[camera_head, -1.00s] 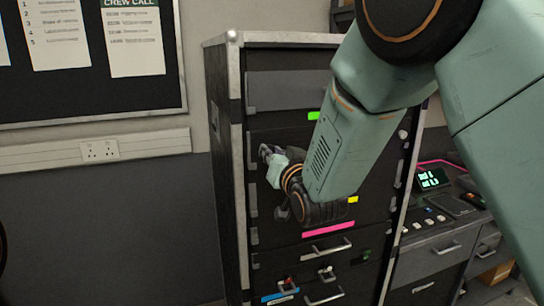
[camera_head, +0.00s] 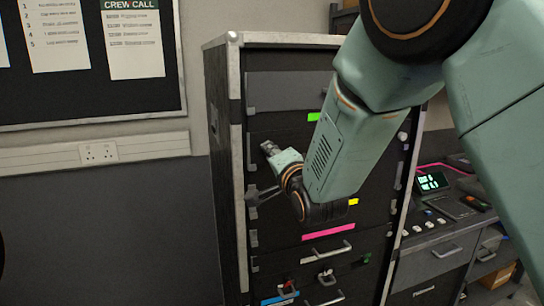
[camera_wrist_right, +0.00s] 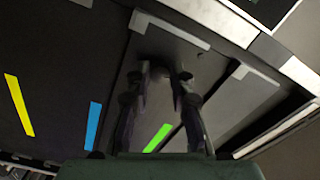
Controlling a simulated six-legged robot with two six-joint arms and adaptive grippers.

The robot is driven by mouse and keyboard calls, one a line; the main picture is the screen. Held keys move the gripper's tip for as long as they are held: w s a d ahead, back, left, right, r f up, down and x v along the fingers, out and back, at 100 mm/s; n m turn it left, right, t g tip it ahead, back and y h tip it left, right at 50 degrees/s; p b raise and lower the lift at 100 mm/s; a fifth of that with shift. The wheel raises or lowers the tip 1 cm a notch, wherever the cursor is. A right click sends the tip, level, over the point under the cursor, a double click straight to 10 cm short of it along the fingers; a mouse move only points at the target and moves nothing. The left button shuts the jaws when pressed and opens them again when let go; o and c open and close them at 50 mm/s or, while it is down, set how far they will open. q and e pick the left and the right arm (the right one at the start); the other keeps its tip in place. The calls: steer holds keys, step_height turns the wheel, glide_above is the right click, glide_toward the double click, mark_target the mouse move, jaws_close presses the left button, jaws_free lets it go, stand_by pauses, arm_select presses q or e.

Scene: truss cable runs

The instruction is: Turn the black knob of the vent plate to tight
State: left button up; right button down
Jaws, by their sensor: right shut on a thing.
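My right gripper (camera_head: 268,148) reaches to the left side of the tall black rack (camera_head: 285,60). In the right wrist view its two dark fingers (camera_wrist_right: 162,70) are close together at the tips, shut on a small dark part that I take for the black knob; the fingers and shadow mostly hide it. The dark plate (camera_wrist_right: 163,105) behind the fingers looks like the vent plate. No tight mark can be read. In the head view my wrist and forearm cover much of this panel and the knob cannot be made out. My left gripper is not in view.
A green strip (camera_wrist_right: 157,138), a blue strip (camera_wrist_right: 92,126) and a yellow strip (camera_wrist_right: 19,105) mark nearby panels. A pink strip (camera_head: 328,231) and drawer handles (camera_head: 326,252) sit lower on the rack. A desk with a lit display (camera_head: 432,182) stands at the right.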

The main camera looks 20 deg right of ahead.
steer(key=shift+m, duration=0.9)
steer(key=c, duration=1.2)
jaws_free()
steer(key=shift+o, duration=0.2)
steer(key=s, duration=1.2)
steer(key=shift+d, duration=0.2)
